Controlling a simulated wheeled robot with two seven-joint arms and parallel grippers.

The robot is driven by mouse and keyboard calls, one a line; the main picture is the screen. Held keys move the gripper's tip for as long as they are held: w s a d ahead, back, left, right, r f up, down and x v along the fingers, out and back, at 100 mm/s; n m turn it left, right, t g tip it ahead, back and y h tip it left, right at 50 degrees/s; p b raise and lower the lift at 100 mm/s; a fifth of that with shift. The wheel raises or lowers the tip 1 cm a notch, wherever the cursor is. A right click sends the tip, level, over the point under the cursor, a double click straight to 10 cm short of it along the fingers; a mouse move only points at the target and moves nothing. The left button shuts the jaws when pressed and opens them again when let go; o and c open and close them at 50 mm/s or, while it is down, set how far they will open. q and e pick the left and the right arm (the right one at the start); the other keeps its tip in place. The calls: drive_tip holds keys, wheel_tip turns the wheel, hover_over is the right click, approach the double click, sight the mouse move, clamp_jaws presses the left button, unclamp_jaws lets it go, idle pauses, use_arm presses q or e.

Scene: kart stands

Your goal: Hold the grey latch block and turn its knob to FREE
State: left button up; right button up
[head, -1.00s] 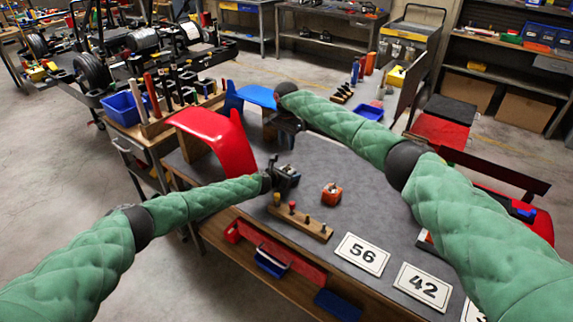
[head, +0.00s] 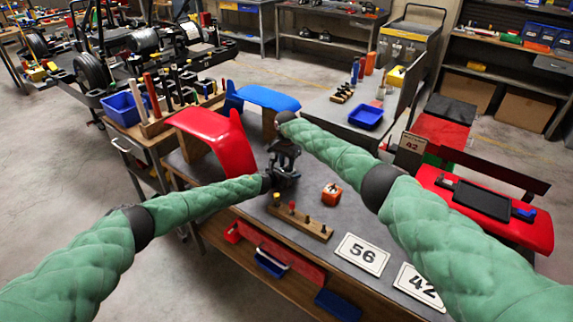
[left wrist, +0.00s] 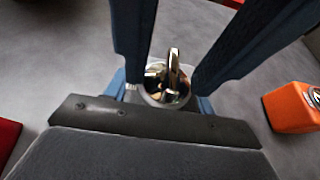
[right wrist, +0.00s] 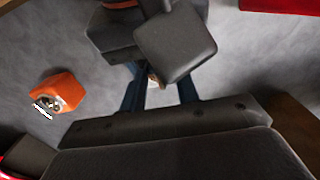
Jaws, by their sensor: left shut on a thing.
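The grey latch block (left wrist: 187,105) is in my left gripper (head: 279,180), held just above the table and largely hidden by both grippers. Its shiny metal knob (left wrist: 174,68) shows in the left wrist view. I cannot read its marks or setting. My right gripper (head: 285,152) is over the block from behind. Its two dark fingers come down on either side of the knob in the left wrist view, apart, with a gap to it. In the right wrist view only a small pale bit (right wrist: 153,82) shows between the fingers, behind my left gripper's dark body.
An orange block (head: 331,194) with a knob stands close to the right. A wooden peg rack (head: 300,222) lies in front. Number cards 56 (head: 362,254) and 42 (head: 421,287) lie to the right. A red fairing (head: 212,137) and a blue one (head: 262,97) stand behind.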

clamp_jaws()
drive_tip(key=shift+m, duration=0.3)
drive_tip(key=m, duration=1.1)
drive_tip(key=shift+w, duration=0.15)
drive_tip(key=shift+m, duration=0.3)
idle(0.3)
unclamp_jaws()
